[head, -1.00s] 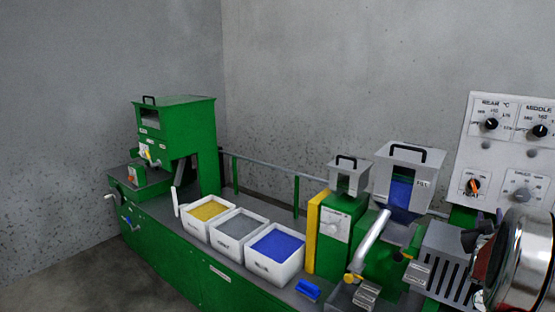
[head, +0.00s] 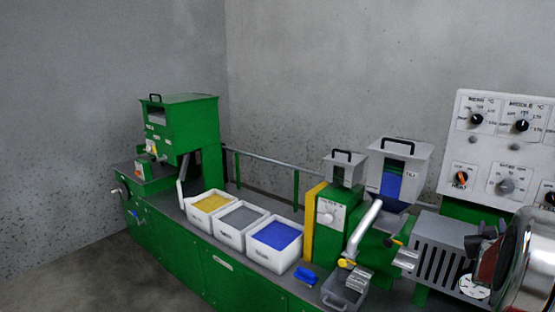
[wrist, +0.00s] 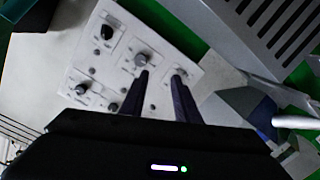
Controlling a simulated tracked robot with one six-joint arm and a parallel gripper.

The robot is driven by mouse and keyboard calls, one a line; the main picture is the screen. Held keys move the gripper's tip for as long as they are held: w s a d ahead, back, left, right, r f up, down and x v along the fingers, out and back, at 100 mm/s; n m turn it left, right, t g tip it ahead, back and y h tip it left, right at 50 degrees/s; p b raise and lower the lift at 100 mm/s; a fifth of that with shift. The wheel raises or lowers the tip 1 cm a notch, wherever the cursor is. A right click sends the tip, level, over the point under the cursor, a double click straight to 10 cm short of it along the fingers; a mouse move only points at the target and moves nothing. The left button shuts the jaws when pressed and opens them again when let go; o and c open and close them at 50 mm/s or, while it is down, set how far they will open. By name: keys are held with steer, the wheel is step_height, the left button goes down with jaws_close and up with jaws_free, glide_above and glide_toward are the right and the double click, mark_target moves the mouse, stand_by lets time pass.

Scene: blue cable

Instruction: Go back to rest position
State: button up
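My gripper shows in the wrist view (wrist: 160,76), its two dark fingers apart with nothing between them. Behind the fingers is the white control panel (wrist: 120,58) with its knobs, tilted in that view. In the head view the same panel (head: 485,145) stands at the right. A silver round part of my arm fills the lower right edge of the head view. Dark parts beside it may be my gripper, but its fingers are not clear there.
A green machine (head: 192,128) stands at the left of the green bench. White bins of yellow (head: 211,202), grey (head: 240,219) and blue (head: 276,236) pellets sit mid-bench. A blue scoop (head: 305,276) lies beside them. A hopper (head: 412,160) and slotted grey cover (head: 440,246) stand right.

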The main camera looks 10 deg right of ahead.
step_height(320, 180, down, 8)
steer(key=s+a+m+g+y, duration=0.1)
steer(key=s+a+g+y, duration=0.1)
steer(key=a+y, duration=0.1)
steer(key=s+a+f+m+g+y, duration=0.1)
steer(key=s+a+f+y, duration=0.1)
steer(key=a, duration=0.4)
steer(key=s+a+f+g+y, duration=0.1)
steer(key=a+f+g, duration=0.1)
steer(key=a, duration=0.3)
steer(key=s+a+r+n+y, duration=0.2)
steer(key=s+a, duration=0.3)
steer(key=a, duration=0.9)
steer(key=s+a+r+n+y, duration=0.2)
steer(key=s+a+r, duration=0.2)
steer(key=a, duration=1.1)
steer(key=s+a+r+n+y, duration=0.2)
steer(key=s+a, duration=0.5)
steer(key=a, duration=0.7)
steer(key=shift+a+r+y, duration=0.15)
steer(key=shift+r+y, duration=0.15)
steer(key=shift+r, duration=0.35)
